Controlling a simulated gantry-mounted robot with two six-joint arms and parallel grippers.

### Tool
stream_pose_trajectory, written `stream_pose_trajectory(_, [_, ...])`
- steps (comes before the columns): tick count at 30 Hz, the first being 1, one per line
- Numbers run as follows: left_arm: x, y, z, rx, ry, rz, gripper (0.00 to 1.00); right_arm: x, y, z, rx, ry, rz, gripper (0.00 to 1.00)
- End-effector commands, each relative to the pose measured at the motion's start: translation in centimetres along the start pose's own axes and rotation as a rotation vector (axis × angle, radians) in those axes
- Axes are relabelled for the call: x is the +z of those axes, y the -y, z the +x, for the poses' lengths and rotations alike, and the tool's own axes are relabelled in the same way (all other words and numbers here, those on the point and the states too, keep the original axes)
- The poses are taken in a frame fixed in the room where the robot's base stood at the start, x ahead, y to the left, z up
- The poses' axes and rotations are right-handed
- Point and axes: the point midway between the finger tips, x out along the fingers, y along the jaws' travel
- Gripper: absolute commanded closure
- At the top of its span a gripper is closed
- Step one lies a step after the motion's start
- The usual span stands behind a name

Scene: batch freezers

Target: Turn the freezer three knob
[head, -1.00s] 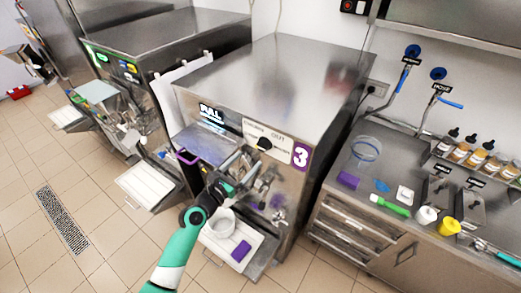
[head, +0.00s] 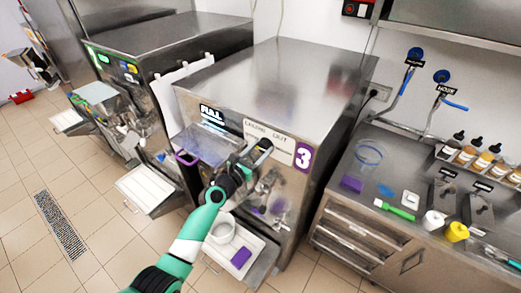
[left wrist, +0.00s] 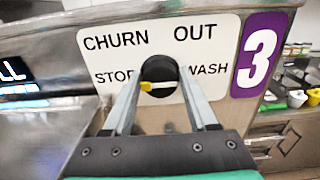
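The freezer three knob (left wrist: 160,76) is black with a yellow-tipped pointer that lies level, its yellow end to the left. It sits on a white label (left wrist: 118,50) reading CHURN, OUT, STOP and WASH, beside a purple "3" sign (left wrist: 260,54). My left gripper (head: 264,145) is at the knob on the front of freezer three (head: 278,85). In the left wrist view its two fingers (left wrist: 160,68) are apart, one on each side of the knob. I cannot tell whether they touch it. My right gripper is not in view.
A purple-handled hopper lid (head: 205,147) is left of the gripper. A counter (head: 385,225) with bottles and small items is at the right.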

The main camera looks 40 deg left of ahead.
Motion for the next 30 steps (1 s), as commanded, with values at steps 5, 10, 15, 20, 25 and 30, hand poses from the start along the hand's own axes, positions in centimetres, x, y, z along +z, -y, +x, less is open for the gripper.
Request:
stream_pose_trajectory(5, [-0.06, 0.00, 0.00, 0.000, -0.001, 0.000, 0.94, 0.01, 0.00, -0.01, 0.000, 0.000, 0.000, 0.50])
stream_pose_trajectory(10, [-0.08, 0.00, 0.00, 0.000, -0.002, 0.005, 0.98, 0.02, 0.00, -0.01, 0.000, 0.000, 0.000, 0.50])
stream_pose_trajectory(15, [-0.11, 0.01, 0.00, 0.000, -0.002, 0.036, 0.98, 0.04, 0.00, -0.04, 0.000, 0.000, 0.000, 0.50])
stream_pose_trajectory(20, [-0.16, 0.04, -0.01, 0.000, -0.003, 0.107, 0.98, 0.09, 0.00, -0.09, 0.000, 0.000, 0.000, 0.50])
stream_pose_trajectory(25, [-0.21, 0.11, -0.01, -0.001, -0.003, 0.228, 0.98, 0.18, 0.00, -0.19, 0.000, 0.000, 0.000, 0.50])
stream_pose_trajectory(30, [-0.28, 0.17, -0.01, -0.001, -0.003, 0.383, 0.98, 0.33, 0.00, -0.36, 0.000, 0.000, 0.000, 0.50])
